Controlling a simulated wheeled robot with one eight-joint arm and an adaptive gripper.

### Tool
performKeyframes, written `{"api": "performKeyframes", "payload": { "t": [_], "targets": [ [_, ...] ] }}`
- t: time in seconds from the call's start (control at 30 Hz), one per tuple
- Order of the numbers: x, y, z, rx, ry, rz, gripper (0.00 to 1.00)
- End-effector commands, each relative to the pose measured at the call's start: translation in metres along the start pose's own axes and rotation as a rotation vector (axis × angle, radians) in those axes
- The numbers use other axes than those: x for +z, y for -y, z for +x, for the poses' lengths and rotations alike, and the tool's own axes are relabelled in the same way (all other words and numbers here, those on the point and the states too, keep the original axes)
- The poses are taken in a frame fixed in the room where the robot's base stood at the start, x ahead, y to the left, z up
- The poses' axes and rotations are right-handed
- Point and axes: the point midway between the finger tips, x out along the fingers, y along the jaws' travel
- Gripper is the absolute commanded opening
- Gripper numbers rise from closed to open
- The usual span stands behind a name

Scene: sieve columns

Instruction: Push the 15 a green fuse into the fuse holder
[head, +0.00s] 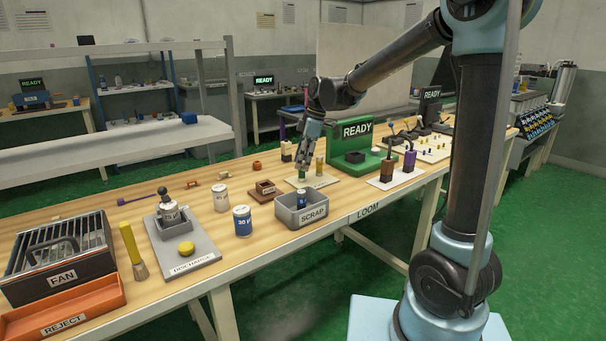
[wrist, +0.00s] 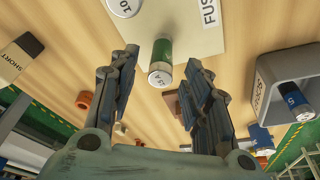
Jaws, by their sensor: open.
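The green fuse (wrist: 162,55), with "15 A" on its pale end cap (wrist: 160,77), stands on a pale card whose lettering begins "FUS" (wrist: 207,12). In the wrist view it shows between the tips of my gripper (wrist: 160,63). The fingers are spread, with a gap on each side of the fuse. In the head view my gripper (head: 308,160) points down over the card (head: 327,183), and a bit of green fuse (head: 303,178) shows under it. I cannot tell for sure which part is the fuse holder; a brown square block (head: 265,190) lies beside the card.
A white-ended fuse marked "10" (wrist: 124,5) stands close to the green one. A grey SCRAP bin (head: 301,209) is in front of the card, and a green READY station (head: 350,150) stands to the right. A blue-and-white can (head: 242,222) stands left of the bin.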

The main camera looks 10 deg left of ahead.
Motion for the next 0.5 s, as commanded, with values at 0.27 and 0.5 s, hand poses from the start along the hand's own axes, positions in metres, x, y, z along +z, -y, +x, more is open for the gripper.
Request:
{"api": "performKeyframes", "payload": {
  "t": [0.27, 0.5],
  "targets": [
    [0.0003, -0.0004, 0.0142, 0.000, 0.000, 0.000, 0.44],
    [0.0004, -0.0003, 0.0139, 0.001, 0.000, 0.000, 0.21]
  ]
}}
